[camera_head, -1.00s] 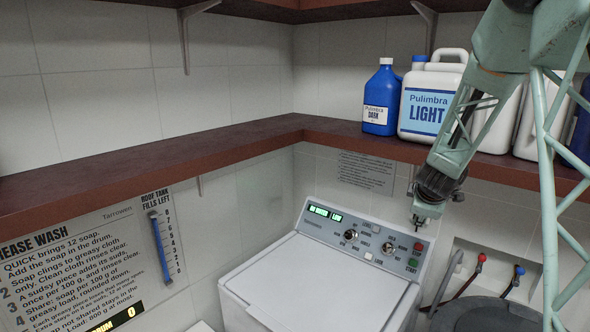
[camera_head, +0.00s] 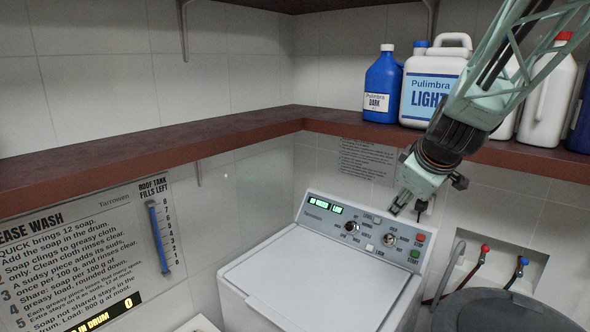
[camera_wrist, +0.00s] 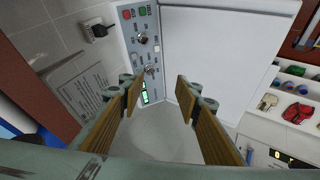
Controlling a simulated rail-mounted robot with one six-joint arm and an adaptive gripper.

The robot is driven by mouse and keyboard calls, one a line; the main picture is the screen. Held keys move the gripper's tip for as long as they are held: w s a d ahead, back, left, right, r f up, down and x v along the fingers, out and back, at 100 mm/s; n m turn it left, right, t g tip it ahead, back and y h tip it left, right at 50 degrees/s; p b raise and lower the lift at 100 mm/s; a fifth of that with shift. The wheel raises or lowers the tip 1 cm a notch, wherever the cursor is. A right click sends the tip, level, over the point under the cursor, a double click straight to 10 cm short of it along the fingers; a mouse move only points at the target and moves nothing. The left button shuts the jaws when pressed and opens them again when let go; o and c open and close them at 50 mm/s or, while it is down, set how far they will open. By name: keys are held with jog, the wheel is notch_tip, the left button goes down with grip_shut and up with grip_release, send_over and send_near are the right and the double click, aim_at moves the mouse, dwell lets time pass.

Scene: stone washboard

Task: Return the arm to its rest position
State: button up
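My gripper (camera_head: 402,207) is at the end of my pale green arm, which reaches in from the upper right. In the head view it hangs in front of the wall, by the top edge of the washer's control panel (camera_head: 365,234). In the wrist view my gripper (camera_wrist: 158,88) shows two wooden-faced fingers spread apart with nothing between them. It touches nothing that I can see. The white washing machine (camera_head: 318,282) stands below with its lid shut.
A dark red shelf (camera_head: 215,143) runs along both walls, close to my arm. It carries a blue bottle (camera_head: 382,85), a white jug labelled LIGHT (camera_head: 425,88) and more white containers (camera_head: 548,100). A grey round lid (camera_head: 505,312) and hoses are at right.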

jog(key=s+a+f+m+g+b, duration=0.1)
jog(key=s+a+m+b, duration=0.15)
jog(key=s, duration=0.85)
jog(key=s+a+m+g+y+b, duration=0.15)
jog(key=s+a, duration=0.25)
jog(key=s, duration=0.8)
jog(key=s+a+f+m+h+b, duration=0.1)
jog(key=s+a+m+b, duration=0.15)
jog(key=s, duration=0.85)
jog(key=s+d+f+m+g+b, duration=0.1)
jog(key=s+f+m+b, duration=0.1)
jog(key=s, duration=1.1)
notch_tip(320, 180, down, 2)
jog(key=shift+b, duration=0.7)
